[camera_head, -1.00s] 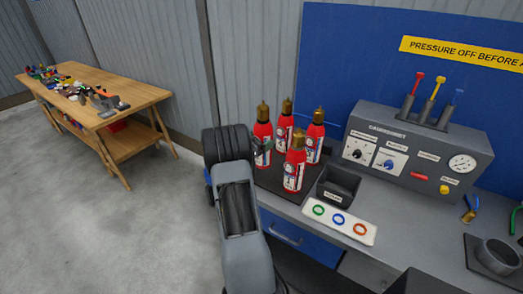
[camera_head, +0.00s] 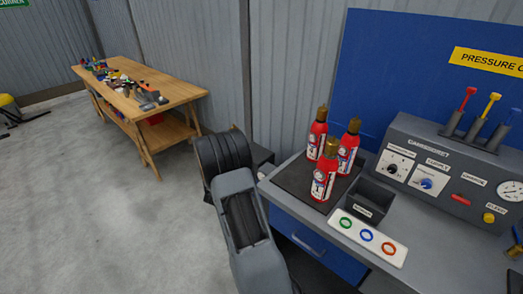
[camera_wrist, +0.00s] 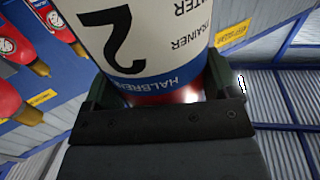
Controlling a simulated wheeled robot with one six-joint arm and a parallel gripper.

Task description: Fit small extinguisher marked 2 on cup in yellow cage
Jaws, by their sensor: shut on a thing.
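A red extinguisher with a white label and a large "2" (camera_wrist: 150,35) fills the upper middle of the wrist view. The two jaws of my gripper (camera_wrist: 155,88) are shut on its body, one on each side. In the head view my own arm hides the gripper and the held extinguisher. Three other red extinguishers (camera_head: 323,172) with brass-coloured tops stand upright on a dark mat (camera_head: 290,178) at the bench's left end. I cannot make out a yellow cage or its cup in these frames.
The grey bench (camera_head: 325,215) carries a black open box (camera_head: 369,203), a white panel with coloured rings (camera_head: 347,237) and a control console (camera_head: 450,180). A wooden table (camera_head: 165,98) stands at the back left.

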